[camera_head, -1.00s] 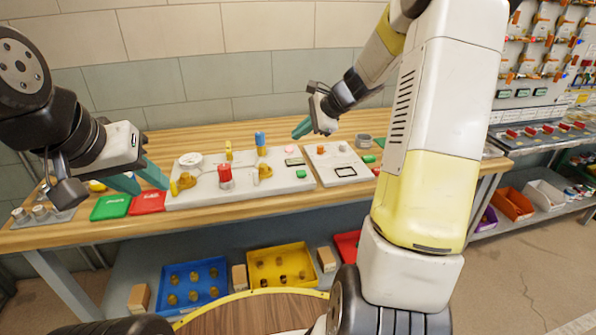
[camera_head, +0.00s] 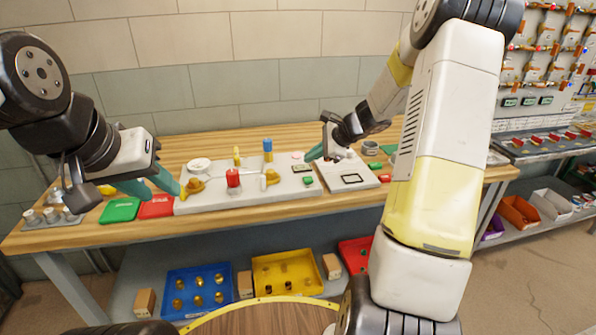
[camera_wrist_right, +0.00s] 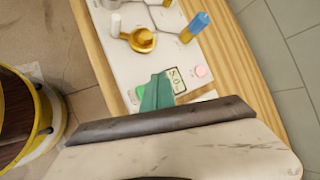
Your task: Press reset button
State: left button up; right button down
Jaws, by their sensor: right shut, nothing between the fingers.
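A white panel (camera_head: 225,202) lies on the wooden table. On its right part are a round pink button (camera_head: 297,155), a small display (camera_head: 302,168) and a green square button (camera_head: 308,181). No label tells me which is the reset button. In the right wrist view the pink button (camera_wrist_right: 200,71) and display (camera_wrist_right: 177,82) show, with the green button (camera_wrist_right: 140,92) partly hidden by the fingers. My right gripper (camera_head: 310,157) is shut and empty, its teal fingertips (camera_wrist_right: 157,84) over the panel between the green button and display. My left gripper (camera_head: 164,191) is open and empty at the panel's left end.
The panel carries a red knob (camera_head: 233,178), a blue post (camera_head: 268,145) and yellow valves. A smaller white panel (camera_head: 365,171) is at its right. Green (camera_head: 120,209) and red (camera_head: 156,207) pads lie left. Blue (camera_head: 197,313) and yellow (camera_head: 288,292) bins are below.

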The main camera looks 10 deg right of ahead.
aim_at(311, 179)
jog(key=shift+f, duration=2.1)
jog(key=shift+f, duration=0.1)
jog(key=shift+f, duration=0.3)
dwell(0.3)
jog(key=shift+f, duration=0.5)
dwell(0.6)
dwell(0.4)
jog(key=shift+r, duration=0.95)
jog(key=shift+r, duration=2.5)
